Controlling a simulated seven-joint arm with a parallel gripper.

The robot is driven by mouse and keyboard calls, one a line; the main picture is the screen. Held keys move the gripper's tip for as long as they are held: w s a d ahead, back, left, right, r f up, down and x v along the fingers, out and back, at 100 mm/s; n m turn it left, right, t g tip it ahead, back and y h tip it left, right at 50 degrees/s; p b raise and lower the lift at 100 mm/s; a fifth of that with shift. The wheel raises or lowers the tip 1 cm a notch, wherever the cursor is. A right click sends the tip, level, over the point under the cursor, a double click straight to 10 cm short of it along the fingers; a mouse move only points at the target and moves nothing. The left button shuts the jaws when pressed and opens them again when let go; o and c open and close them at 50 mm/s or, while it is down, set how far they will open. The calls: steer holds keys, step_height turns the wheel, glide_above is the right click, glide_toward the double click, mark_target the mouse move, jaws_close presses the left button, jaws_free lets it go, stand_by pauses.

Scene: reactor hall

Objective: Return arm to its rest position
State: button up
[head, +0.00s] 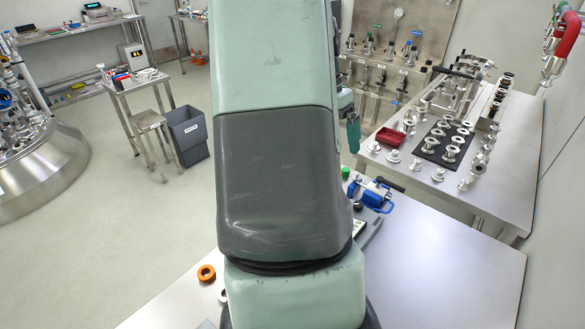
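My arm rises through the middle of the head view, its green and dark grey links covering much of the picture. My gripper is not in this view, so I cannot see whether it holds anything. The arm stands in front of a pale work table (455,262), and its links hide part of that table.
On the table are a blue clamp-like device (372,194) right of the arm and an orange ring (206,273) left of it. A side bench (515,165) carries metal fittings, a red tray (390,138) and a black mat (430,153). A grey bin (188,135) stands on open floor.

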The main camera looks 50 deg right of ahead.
steer(key=w+a+r+n+t+h, duration=0.1)
steer(key=w+a+r+n+t, duration=0.2)
steer(key=a+r, duration=0.35)
steer(key=w+a+r+n+t, duration=0.1)
steer(key=w+a+r+n, duration=0.2)
steer(key=w+a+r, duration=0.35)
steer(key=s+a+r+n+t, duration=0.1)
steer(key=a+r+n, duration=0.25)
steer(key=a, duration=0.35)
steer(key=a+r+n+t, duration=0.2)
steer(key=a+r+n, duration=0.1)
steer(key=a+r, duration=0.25)
steer(key=s+a+r+n+t+y, duration=0.1)
steer(key=s+a+r+n, duration=0.15)
steer(key=a, duration=0.35)
steer(key=s+a+r+n+t, duration=0.1)
steer(key=s+a+n, duration=0.1)
steer(key=s+a, duration=0.25)
steer(key=s+a+f+n, duration=0.1)
steer(key=s+a+f, duration=0.2)
steer(key=f, duration=0.6)
steer(key=shift+s+a, duration=0.25)
steer(key=shift+s, duration=0.1)
steer(key=shift+r, duration=0.1)
